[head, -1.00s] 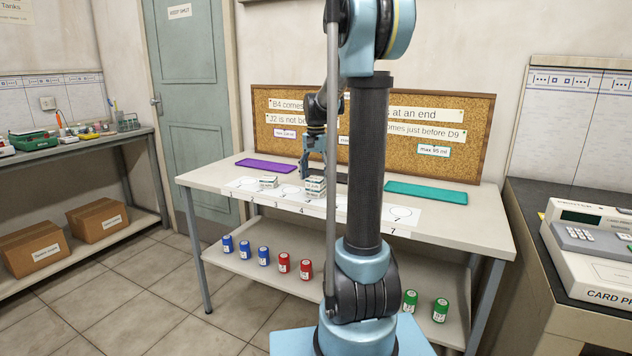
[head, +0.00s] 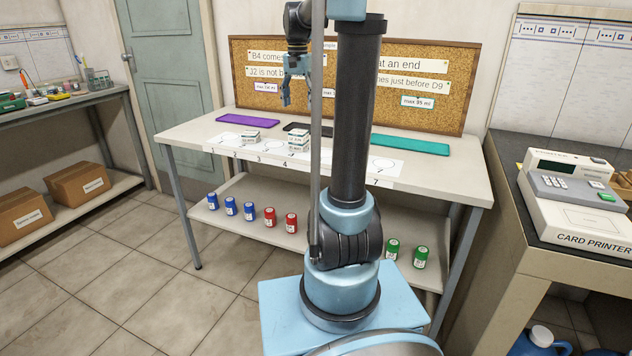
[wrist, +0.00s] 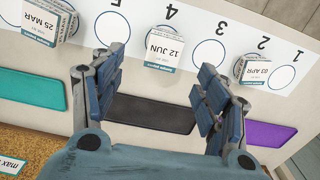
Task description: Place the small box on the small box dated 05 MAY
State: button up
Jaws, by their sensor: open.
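My gripper (head: 289,94) is open and empty, raised above the bench. In the wrist view the two open fingers (wrist: 160,72) frame the area by a small white box dated 12 JUN (wrist: 163,48). In the head view that box (head: 299,134) sits on top of another small white box (head: 298,146) at position 4; the lower date is too small to read. A small box dated 03 APR (wrist: 257,70) stands at position 2, also in the head view (head: 250,137). A small box dated 25 MAR (wrist: 45,25) is at the wrist view's upper left. No 05 MAY label is readable.
The white strip with numbered circles (wrist: 208,52) runs along the bench front. Behind it lie purple (head: 241,119), black (wrist: 150,112) and teal (head: 410,144) mats. A corkboard (head: 455,75) with notes stands behind. Colored bottles (head: 270,217) stand on the lower shelf.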

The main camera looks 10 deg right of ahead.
jog(key=s+f+n+t, duration=0.15)
jog(key=s+f, duration=0.25)
jog(key=s, duration=0.5)
jog(key=s+f+n, duration=0.2)
jog(key=s+f, duration=0.1)
jog(key=s, duration=0.6)
jog(key=s+f+n, duration=0.3)
jog(key=s+f, duration=1.2)
jog(key=shift+t, duration=0.35)
jog(key=shift+s+d+f+n, duration=0.1)
jog(key=shift+n, duration=0.15)
